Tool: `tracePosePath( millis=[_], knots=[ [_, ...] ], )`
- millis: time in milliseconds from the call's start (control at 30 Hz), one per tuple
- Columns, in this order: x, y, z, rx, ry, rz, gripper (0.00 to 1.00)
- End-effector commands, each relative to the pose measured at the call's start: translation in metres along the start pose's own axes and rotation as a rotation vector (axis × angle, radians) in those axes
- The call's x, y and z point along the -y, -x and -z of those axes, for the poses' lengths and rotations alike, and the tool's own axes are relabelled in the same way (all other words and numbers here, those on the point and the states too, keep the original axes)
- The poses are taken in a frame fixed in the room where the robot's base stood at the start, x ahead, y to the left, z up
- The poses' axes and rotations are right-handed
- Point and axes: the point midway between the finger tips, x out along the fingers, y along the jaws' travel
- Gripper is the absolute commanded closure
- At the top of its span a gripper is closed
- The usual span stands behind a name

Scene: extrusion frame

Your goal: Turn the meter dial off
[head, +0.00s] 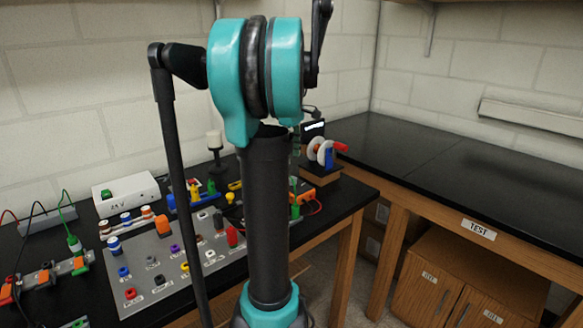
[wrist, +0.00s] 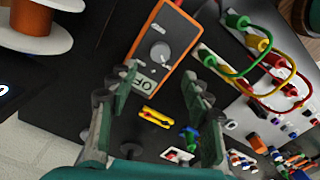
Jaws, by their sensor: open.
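The meter (wrist: 183,40) is an orange-edged box with a dark grey face in the upper middle of the wrist view. I cannot tell clearly where the dial points. My gripper (wrist: 160,80) is open and empty, its two green fingers apart below the dial and on either side of the label's end of the meter. In the head view the meter (head: 303,192) shows partly behind my arm, which hides most of my gripper.
A copper wire spool (wrist: 38,28) is at the wrist view's upper left. Red, yellow and green leads (wrist: 262,55) loop over a white panel at right. A yellow part (wrist: 156,117) lies beyond the fingers. A grey board (head: 180,255) with coloured sockets is on the bench.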

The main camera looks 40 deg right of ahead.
Motion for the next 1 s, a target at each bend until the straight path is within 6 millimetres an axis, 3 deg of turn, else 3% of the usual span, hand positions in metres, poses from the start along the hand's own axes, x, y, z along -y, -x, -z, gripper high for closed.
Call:
tracePosePath(
  millis=[100, 300, 1000],
  knots=[
    [0.000, 0.019, 0.000, 0.000, 0.000, 0.000, 0.51],
    [0.000, 0.035, 0.000, 0.000, 0.000, 0.000, 0.51],
    [0.000, 0.036, 0.000, 0.000, 0.000, 0.000, 0.51]
  ],
)
